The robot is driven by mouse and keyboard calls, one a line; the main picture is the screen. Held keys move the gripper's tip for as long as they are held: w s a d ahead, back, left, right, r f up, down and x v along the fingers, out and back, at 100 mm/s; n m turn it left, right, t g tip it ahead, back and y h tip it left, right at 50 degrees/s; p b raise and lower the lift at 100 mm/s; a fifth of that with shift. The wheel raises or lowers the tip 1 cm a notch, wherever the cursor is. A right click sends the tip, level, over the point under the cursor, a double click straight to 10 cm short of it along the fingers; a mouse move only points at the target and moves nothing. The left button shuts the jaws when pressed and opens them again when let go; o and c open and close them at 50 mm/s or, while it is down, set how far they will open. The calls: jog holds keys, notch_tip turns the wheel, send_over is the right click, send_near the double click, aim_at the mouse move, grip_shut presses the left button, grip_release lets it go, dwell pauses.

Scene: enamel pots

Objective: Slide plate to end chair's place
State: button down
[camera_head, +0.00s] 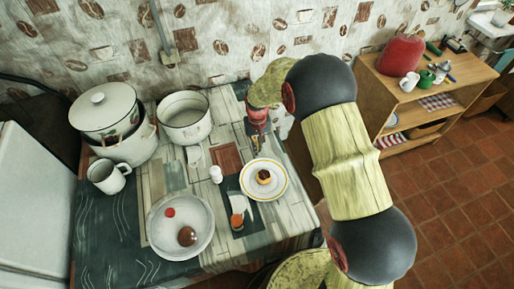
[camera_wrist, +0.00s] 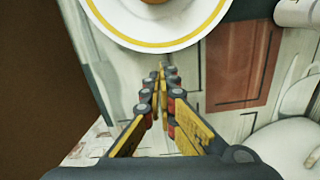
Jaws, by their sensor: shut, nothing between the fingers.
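A white plate with a yellow rim band (camera_head: 248,188) lies on the table near its right edge, with a small pastry (camera_head: 263,176) on it. In the wrist view the plate (camera_wrist: 125,27) fills the top, cut off by the frame. My gripper (camera_head: 258,149) is low over the table, just behind the plate in the head view. In the wrist view its fingertips (camera_wrist: 162,67) are together and empty, close to the plate's edge. I cannot tell whether they touch it. No chair is clearly visible.
A larger pale dish (camera_head: 160,238) holds a red and a brown item. A white shaker (camera_head: 216,174) and an orange-topped jar (camera_head: 237,221) stand left of the plate. Pots (camera_head: 183,118) and a mug (camera_head: 108,177) stand farther left. The table's right edge is near the plate.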

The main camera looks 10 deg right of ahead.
jog(key=w, duration=0.4)
jog(key=w+p, duration=0.1)
jog(key=w, duration=0.2)
jog(key=w+a+p, duration=0.1)
jog(key=w, duration=0.3)
jog(key=shift+w, duration=0.3)
jog(key=c, duration=2.4)
grip_release()
jog(key=shift+d, duration=0.1)
